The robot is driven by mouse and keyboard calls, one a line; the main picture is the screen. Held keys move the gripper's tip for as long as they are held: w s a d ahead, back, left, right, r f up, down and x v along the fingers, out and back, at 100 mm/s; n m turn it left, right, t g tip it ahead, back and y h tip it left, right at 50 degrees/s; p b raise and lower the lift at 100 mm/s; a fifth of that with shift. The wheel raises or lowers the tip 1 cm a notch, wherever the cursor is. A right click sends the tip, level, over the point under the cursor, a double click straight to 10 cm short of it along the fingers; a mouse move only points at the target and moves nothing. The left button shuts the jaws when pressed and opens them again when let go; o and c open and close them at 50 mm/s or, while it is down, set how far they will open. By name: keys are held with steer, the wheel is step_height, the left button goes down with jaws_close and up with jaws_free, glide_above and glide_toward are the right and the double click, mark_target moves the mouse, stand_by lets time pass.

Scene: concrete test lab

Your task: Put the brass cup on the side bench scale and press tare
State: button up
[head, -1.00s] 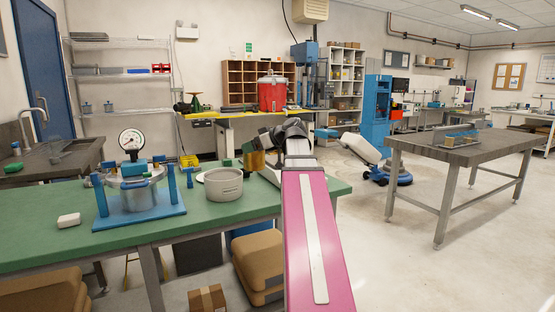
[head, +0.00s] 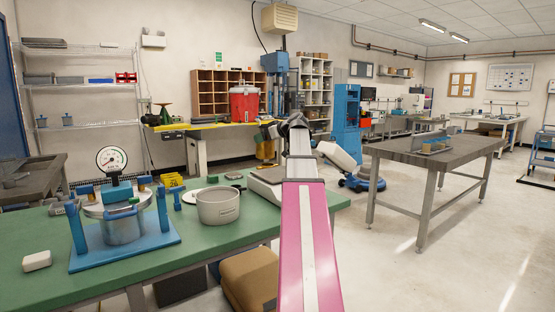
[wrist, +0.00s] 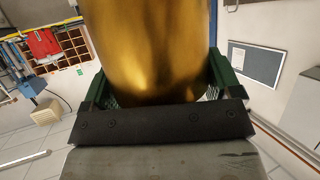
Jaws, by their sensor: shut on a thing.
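The brass cup (head: 265,150) is in my gripper (head: 270,135), held in the air beyond the green bench's far edge, partly hidden by my arm. In the wrist view the gold cup (wrist: 150,40) fills the middle, between the green fingers of my gripper (wrist: 160,85), which is shut on it. A pale, low box that looks like a scale (head: 264,181) sits on the green bench (head: 180,262), partly behind my arm. The cup is apart from it. Its display and tare button cannot be made out.
A grey pot (head: 218,207) stands left of the scale-like box. A blue press-like rig with a gauge (head: 122,220) and a white block (head: 37,261) are further left.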

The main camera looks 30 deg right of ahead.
steer(key=shift+w+d+f, duration=0.3)
steer(key=shift+d+f, duration=0.9)
steer(key=shift+f, duration=0.2)
steer(key=shift+w+d+f, duration=0.35)
steer(key=shift+d+f, duration=0.8)
steer(key=shift+f, duration=0.25)
steer(key=shift+w+d+f, duration=0.3)
steer(key=shift+d+f, duration=0.9)
steer(key=shift+f, duration=0.2)
steer(key=shift+f, duration=0.15)
steer(key=o, duration=1.5)
steer(key=shift+o, duration=0.2)
steer(key=shift+s+d+r, duration=0.1)
steer(key=shift+s+r, duration=0.1)
steer(key=v, duration=1.1)
steer(key=shift+s+d, duration=0.15)
steer(key=shift+s, duration=0.05)
steer(key=shift+r, duration=0.15)
